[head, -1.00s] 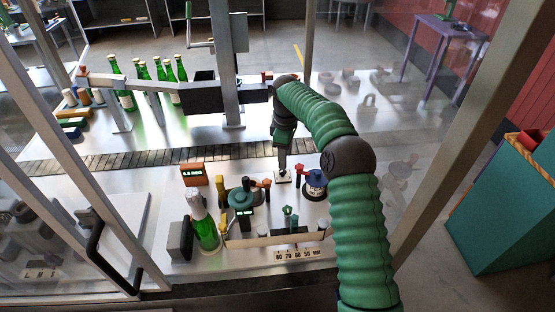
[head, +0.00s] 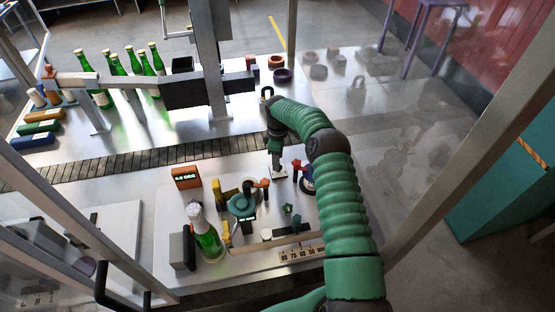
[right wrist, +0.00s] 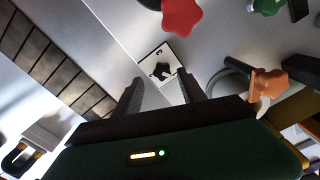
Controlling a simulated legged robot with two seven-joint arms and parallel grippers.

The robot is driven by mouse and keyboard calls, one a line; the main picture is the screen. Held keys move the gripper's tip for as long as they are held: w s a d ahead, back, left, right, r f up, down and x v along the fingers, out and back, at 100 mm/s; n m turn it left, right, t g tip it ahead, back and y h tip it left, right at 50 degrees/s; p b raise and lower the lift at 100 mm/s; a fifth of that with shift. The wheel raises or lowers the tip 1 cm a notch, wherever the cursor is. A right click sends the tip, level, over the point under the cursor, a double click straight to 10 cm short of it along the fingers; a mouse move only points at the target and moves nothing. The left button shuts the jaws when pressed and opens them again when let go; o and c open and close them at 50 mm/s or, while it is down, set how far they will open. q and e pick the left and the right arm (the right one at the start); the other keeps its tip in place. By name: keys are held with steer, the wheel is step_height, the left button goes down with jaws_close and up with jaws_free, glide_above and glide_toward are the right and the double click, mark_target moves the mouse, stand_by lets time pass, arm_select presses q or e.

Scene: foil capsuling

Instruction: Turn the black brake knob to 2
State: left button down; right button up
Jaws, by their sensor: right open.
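The black brake knob (right wrist: 162,71) sits on a small square white plate (right wrist: 151,60) with dark marks too small to read. In the head view the white plate (head: 279,174) lies under my right gripper (head: 277,166), which hides most of the knob. My right gripper points down, and in the right wrist view it is open (right wrist: 162,84), with the knob showing between and beyond its two fingers. I cannot tell whether the fingers touch the knob. My left gripper is not in view.
A red knob (right wrist: 181,15) and an orange knob (right wrist: 269,84) are close to the plate. A green bottle (head: 206,238), a teal round part (head: 241,206) and an orange display box (head: 186,178) stand left. A conveyor (head: 130,161) runs behind. A metal post and bar (head: 207,90) stand beyond.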

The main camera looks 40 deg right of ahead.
steer(key=shift+w+d+f, duration=0.15)
steer(key=shift+f, duration=1.05)
steer(key=shift+s+f, duration=0.1)
steer(key=shift+s, duration=0.15)
steer(key=shift+s+a+r, duration=0.2)
steer(key=shift+s+r, duration=0.05)
steer(key=shift+s, duration=0.05)
steer(key=shift+a, duration=0.15)
steer(key=shift+c, duration=0.5)
steer(key=shift+w+f, duration=0.15)
steer(key=shift+w, duration=0.15)
steer(key=c, duration=0.7)
steer(key=shift+s+d, duration=0.15)
steer(key=shift+d, duration=0.05)
jaws_close()
